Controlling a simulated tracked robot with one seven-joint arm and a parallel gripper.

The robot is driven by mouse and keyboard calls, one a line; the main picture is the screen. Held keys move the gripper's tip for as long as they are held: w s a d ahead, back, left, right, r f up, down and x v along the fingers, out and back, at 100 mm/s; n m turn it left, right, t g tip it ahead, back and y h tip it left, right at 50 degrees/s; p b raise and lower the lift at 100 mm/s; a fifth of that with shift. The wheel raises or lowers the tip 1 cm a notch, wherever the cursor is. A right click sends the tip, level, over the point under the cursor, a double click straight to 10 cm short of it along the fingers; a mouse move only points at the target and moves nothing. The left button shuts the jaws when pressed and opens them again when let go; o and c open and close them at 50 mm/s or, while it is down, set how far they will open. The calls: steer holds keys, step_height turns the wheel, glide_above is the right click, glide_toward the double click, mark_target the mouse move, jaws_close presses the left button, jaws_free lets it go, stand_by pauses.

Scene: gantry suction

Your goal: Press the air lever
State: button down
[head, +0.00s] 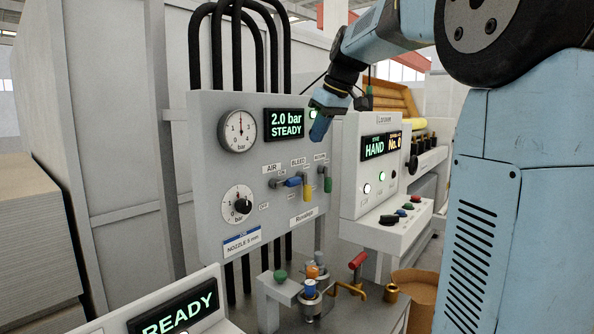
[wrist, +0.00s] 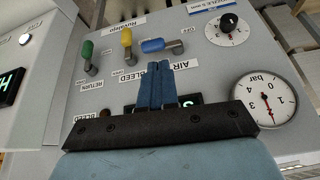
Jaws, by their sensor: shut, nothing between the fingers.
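The air lever (head: 291,182) has a blue grip and sits on the grey panel under the AIR label. It points sideways, to the right in the head view. It also shows in the wrist view (wrist: 153,45), just beyond my fingertips. My gripper (head: 318,137) is in front of the panel, above and right of the lever in the head view. In the wrist view its blue fingers (wrist: 159,67) are together with nothing between them. They look apart from the lever; the exact distance is hard to tell.
A yellow lever (head: 307,192) and a green lever (head: 328,184) hang down beside the air lever. The panel has a pressure gauge (head: 238,130), a round knob (head: 238,206) and a display reading 2.0 bar STEADY (head: 285,124). A control box (head: 365,175) stands to the right.

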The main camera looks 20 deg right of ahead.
steer(key=shift+n, duration=0.5)
steer(key=w, duration=0.2)
steer(key=w+d+r, duration=0.1)
steer(key=shift+w+r, duration=0.1)
steer(key=shift+w, duration=0.3)
steer(key=x, duration=1.4)
steer(key=shift+a, duration=0.3)
steer(key=shift+s, duration=0.1)
